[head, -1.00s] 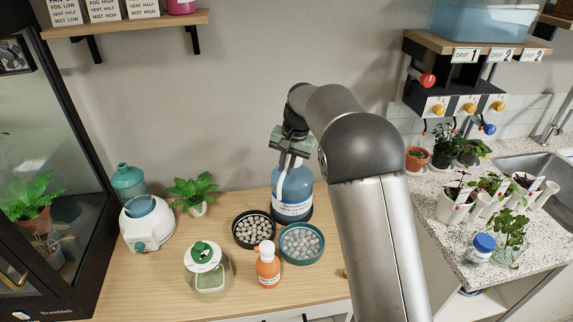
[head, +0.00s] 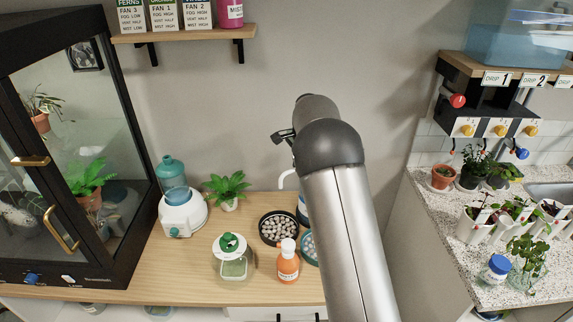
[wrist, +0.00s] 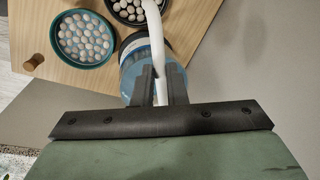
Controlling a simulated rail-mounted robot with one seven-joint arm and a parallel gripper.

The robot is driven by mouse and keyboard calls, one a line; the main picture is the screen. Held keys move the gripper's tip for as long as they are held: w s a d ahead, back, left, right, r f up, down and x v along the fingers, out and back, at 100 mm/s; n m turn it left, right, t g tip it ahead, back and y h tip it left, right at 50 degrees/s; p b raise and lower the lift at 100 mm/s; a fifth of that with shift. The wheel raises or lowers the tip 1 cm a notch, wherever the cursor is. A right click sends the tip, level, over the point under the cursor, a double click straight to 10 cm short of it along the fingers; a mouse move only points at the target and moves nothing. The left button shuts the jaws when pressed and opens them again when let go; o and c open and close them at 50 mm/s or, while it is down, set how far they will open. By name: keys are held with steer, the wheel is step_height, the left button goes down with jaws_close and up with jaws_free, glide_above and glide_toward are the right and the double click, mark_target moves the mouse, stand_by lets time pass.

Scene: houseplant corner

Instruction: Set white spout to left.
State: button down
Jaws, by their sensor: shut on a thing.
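The white spout (head: 286,178) is a curved tube at the top of the blue bottle (head: 302,209). In the head view it juts out left of the bottle with its tip bending down. My arm hides most of the bottle. In the wrist view my gripper (wrist: 159,82) has its two dark fingers on either side of the white spout (wrist: 155,35), shut on it, above the blue bottle (wrist: 174,80). In the head view my fingers are hidden behind my arm.
A black bowl of pebbles (head: 263,229), a teal bowl (head: 308,248), an orange bottle (head: 288,266) and a glass jar (head: 232,265) stand close by. A white humidifier (head: 183,217) and a fern (head: 228,186) are further left. The wall shelf (head: 185,34) is above.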

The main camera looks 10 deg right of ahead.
steer(key=shift+w+r, duration=0.1)
steer(key=shift+r, duration=0.05)
steer(key=c, duration=1.5)
jaws_free()
steer(key=shift+o, duration=0.2)
steer(key=s+d+r+b, duration=0.1)
steer(key=s+r, duration=0.2)
steer(key=r, duration=1.4)
steer(key=shift+s+d+b, duration=0.15)
steer(key=shift+b, duration=0.25)
